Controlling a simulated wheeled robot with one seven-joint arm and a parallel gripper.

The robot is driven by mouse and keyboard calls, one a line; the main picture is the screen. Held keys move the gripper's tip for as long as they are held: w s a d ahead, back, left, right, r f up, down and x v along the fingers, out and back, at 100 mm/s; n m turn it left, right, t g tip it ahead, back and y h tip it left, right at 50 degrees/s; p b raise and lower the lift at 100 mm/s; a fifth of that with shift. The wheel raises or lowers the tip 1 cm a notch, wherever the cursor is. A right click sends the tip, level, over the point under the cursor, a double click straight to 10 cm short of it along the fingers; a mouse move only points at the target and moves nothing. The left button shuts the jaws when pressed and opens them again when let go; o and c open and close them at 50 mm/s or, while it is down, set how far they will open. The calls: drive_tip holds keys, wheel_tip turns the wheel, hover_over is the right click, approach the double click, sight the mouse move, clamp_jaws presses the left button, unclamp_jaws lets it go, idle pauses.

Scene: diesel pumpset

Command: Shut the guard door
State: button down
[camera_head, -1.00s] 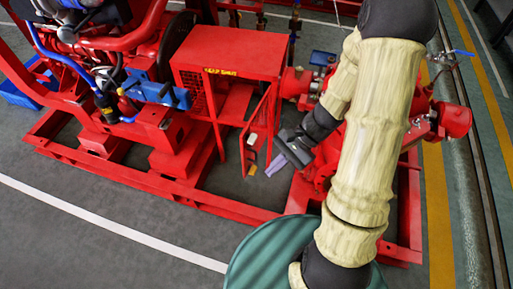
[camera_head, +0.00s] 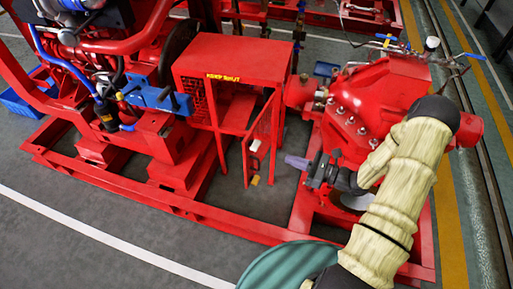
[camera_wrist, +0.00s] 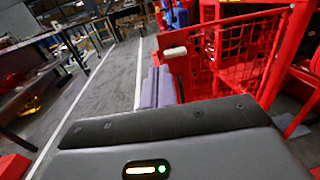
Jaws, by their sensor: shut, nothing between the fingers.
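The red guard door (camera_head: 260,137) hangs open from the red guard box (camera_head: 229,56), swung out toward the front, with the box's interior showing behind it. It has a mesh panel and a pale handle (camera_head: 254,146) on its outer side. My gripper (camera_head: 288,160) is shut and empty, just right of the door and apart from it in the head view. In the wrist view the mesh door (camera_wrist: 232,50) stands ahead and to the right. The pale handle (camera_wrist: 175,52) shows just beyond my closed fingers (camera_wrist: 158,88).
A red pump casing (camera_head: 365,105) with bolts stands right of the guard, close to my arm. The red base frame (camera_head: 180,202) runs along the front. A blue clamp-like part (camera_head: 160,95) is left of the guard. Grey floor (camera_head: 80,230) is clear in front.

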sight(246, 144)
drive_tip(key=x, duration=1.3)
drive_tip(key=shift+w+a, duration=0.25)
drive_tip(key=shift+a, duration=0.25)
